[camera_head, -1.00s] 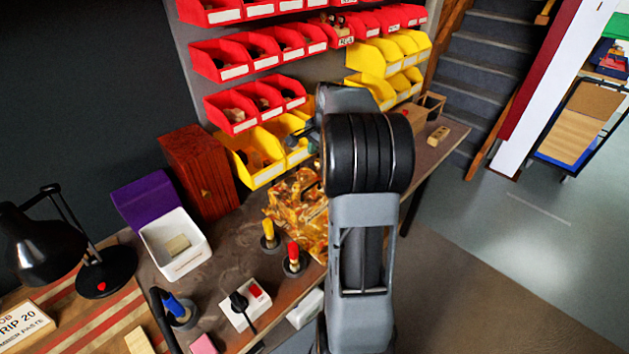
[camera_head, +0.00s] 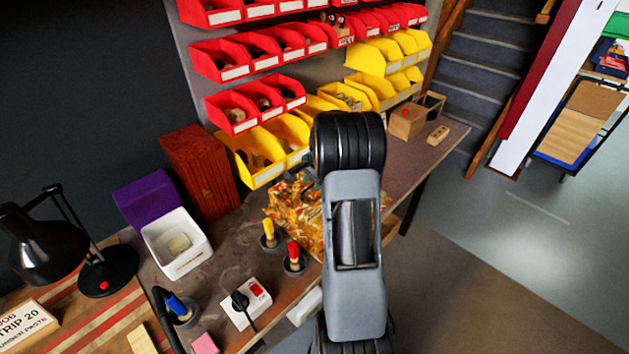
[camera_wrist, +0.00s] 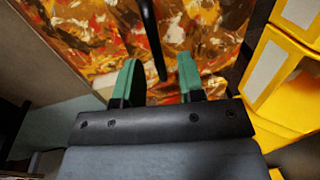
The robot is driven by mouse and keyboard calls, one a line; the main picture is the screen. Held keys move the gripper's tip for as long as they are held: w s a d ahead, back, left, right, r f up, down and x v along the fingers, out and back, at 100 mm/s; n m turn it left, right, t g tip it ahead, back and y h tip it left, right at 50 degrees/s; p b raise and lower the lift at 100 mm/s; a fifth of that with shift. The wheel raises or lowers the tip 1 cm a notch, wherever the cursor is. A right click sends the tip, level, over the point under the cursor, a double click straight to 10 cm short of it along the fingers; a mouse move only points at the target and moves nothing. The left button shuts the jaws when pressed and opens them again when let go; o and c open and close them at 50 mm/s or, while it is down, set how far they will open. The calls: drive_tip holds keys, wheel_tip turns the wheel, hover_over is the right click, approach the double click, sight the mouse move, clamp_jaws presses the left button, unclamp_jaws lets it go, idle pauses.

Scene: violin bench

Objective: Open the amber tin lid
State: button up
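The amber tin (camera_head: 283,203) is a box with a mottled amber, brown and white surface. It stands on the bench, partly hidden behind my arm in the head view. In the wrist view its mottled surface (camera_wrist: 215,35) fills the upper part. A thin dark bar (camera_wrist: 150,35) runs down from the top edge there, its lower end between my fingers as seen. I cannot tell whether it touches them. My gripper (camera_wrist: 159,80) has green fingers that stand apart, with nothing visibly clamped. In the head view the fingers are not clear.
Yellow bins (camera_head: 262,158) stand close behind the tin, and they also show at the right in the wrist view (camera_wrist: 280,85). Yellow-handled (camera_head: 268,232) and red-handled (camera_head: 293,256) tools stand in front. A red-brown cabinet (camera_head: 200,170) and an open white box (camera_head: 178,265) are left.

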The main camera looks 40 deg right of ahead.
clamp_jaws()
idle(0.4)
